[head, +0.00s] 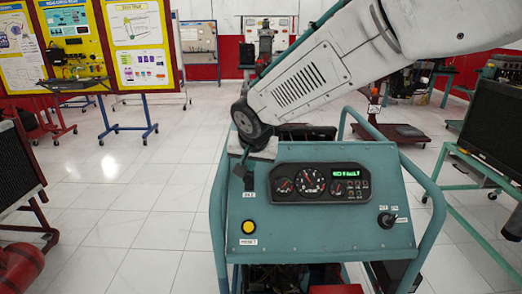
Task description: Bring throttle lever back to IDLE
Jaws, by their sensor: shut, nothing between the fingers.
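The teal engine console (330,232) stands in front of me with a sloped panel. At the panel's upper left, a small dark throttle lever (249,182) sits above a small white label that is too small to read surely. My arm comes down from the upper right, and its dark wrist ends just above this corner. My gripper (241,169) is a small dark shape under the wrist, close beside the lever. It is shut and holds nothing. I cannot tell whether it touches the lever. The lever's slot and exact position are hidden or too small to tell.
A gauge cluster (320,184) with a green NO FAULT display (351,172) is mid-panel. A yellow button (249,227) is lower left and a black switch (388,219) lower right. Teal tube rails (217,225) flank the console.

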